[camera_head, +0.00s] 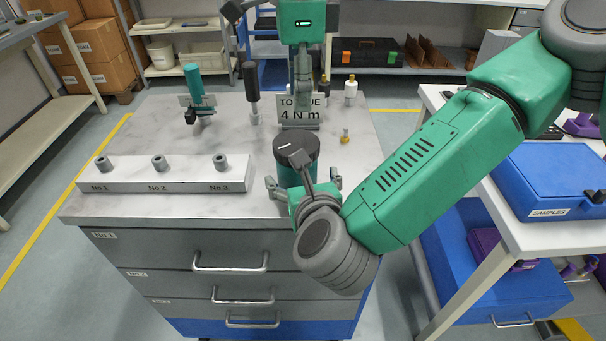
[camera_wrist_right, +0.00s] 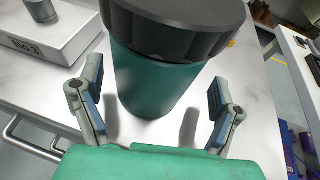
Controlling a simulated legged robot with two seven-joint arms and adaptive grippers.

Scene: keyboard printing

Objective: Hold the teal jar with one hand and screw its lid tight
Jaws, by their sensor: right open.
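The teal jar (camera_head: 289,177) stands upright near the front edge of the worktop, its black lid (camera_head: 291,152) on top. In the right wrist view the jar body (camera_wrist_right: 152,85) and the ribbed side of the lid (camera_wrist_right: 180,38) fill the middle. My right gripper (camera_wrist_right: 160,100) is open, one finger on each side of the jar, with visible gaps; its fingers partly show in the head view (camera_head: 305,185). My left gripper (camera_head: 302,88) hangs fingers-down above and behind the jar, away from the lid. Its fingers are seen edge-on, so their opening is unclear.
A grey block with several posts (camera_head: 165,174) lies left of the jar. A sign reading 4 N m (camera_head: 300,114), a teal-handled tool (camera_head: 193,82), a black-handled tool (camera_head: 251,80) and a small brass piece (camera_head: 345,136) stand behind.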

